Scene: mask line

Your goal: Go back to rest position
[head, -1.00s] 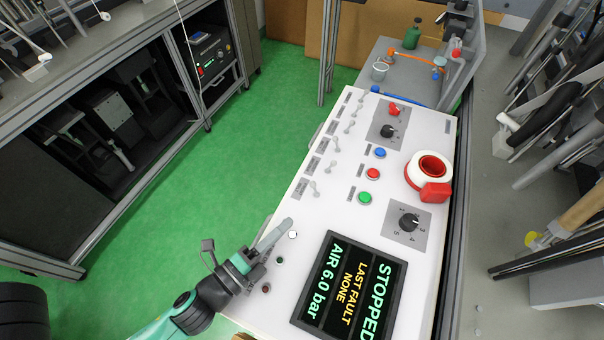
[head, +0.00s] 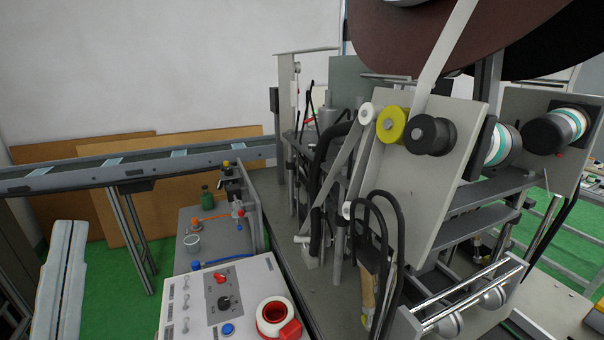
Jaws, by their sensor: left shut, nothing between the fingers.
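My left gripper (head: 67,232) stands at the lower left of the head view, its two pale grey fingers pointing up and lying together. It is shut and empty, and apart from the control panel. Its body is cut off by the bottom edge. My right gripper is not in view.
The machine with rollers (head: 430,134) fills the right. A conveyor (head: 70,180) crosses the back left. Green floor (head: 100,275) is clear between gripper and panel.

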